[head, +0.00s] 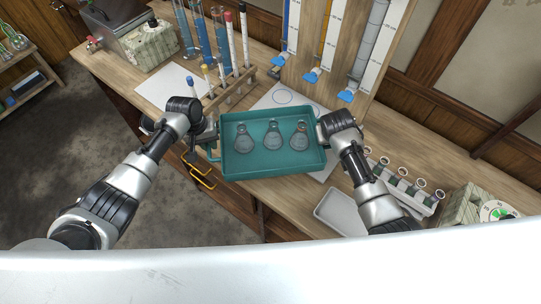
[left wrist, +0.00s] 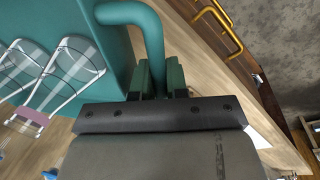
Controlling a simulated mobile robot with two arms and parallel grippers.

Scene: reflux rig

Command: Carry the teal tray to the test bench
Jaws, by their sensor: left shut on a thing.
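The teal tray (head: 270,168) shows in the middle of the head view, over the wooden bench, with three small glass flasks (head: 272,138) standing in a row in it. Whether it touches the bench top, I cannot tell. My left gripper (head: 211,143) is at the tray's left end. In the left wrist view its fingers (left wrist: 160,78) are shut on the tray's round teal handle (left wrist: 150,30). My right gripper (head: 322,130) is at the tray's right end; its fingers and the handle there are hidden by the wrist.
The wooden bench (head: 440,160) holds a rack with colored tubes (head: 230,85) behind the tray, upright gauge boards (head: 330,50), a small white tray (head: 340,210) and a rack of vials (head: 405,187) at right.

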